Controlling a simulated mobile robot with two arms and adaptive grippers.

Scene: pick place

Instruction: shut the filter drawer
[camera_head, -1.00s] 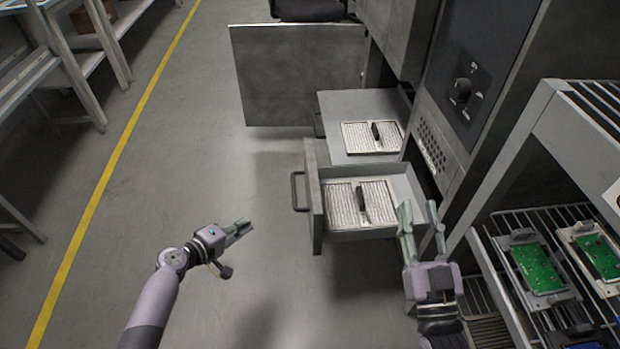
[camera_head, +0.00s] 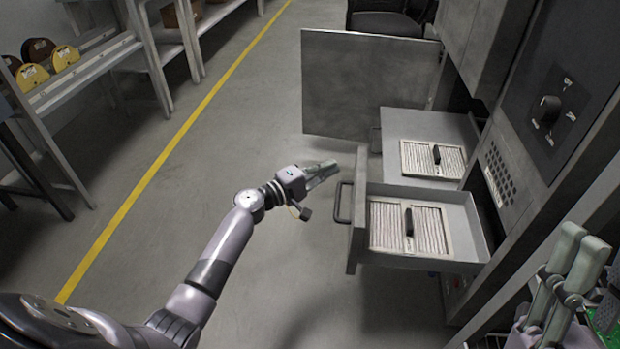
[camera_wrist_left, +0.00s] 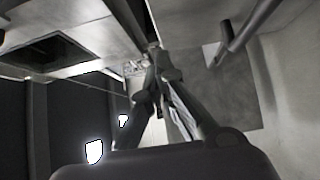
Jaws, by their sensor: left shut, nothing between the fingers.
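The nearer filter drawer (camera_head: 357,226) stands pulled out of the grey cabinet, with a pleated filter (camera_head: 390,228) with a black grip inside. Its dark bar handle (camera_head: 342,203) is on the left-facing front. A second drawer (camera_head: 455,127) behind it is also out, holding a similar filter (camera_head: 420,158). My left gripper (camera_head: 333,170) is shut and empty, just left of the nearer drawer's front, close to the handle's upper end; I cannot tell if they touch. Its closed fingers also show in the left wrist view (camera_wrist_left: 158,62). My right gripper (camera_head: 585,236) is open at lower right.
A grey cabinet door (camera_head: 365,85) stands open behind the drawers. A wire rack with green boards (camera_head: 606,338) is at lower right, near my right gripper. Shelving (camera_head: 100,60) lines the left side. The floor (camera_head: 250,130) left of the drawers is clear.

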